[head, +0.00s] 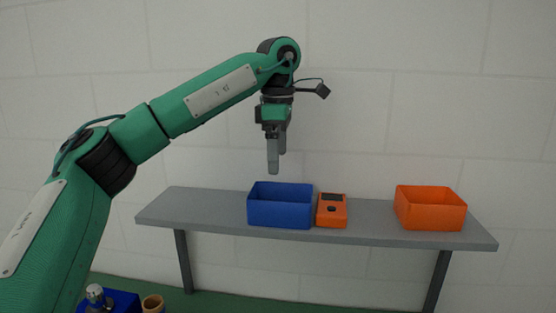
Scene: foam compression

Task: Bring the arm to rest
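My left arm comes in from the left, raised and bent over at the wrist. Its gripper (276,162) points straight down in the air above the blue bin (280,214), apart from it. The two fingers overlap from this angle, so I cannot tell whether they are open or shut. I see nothing held below the fingertips. My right gripper is not in view.
A grey bench (376,234) stands against a white block wall. On it are the blue bin, an orange device (331,211) close beside it and an orange bin (430,214) to the right. Low at left are a blue box (125,301) and a tan cup (153,305).

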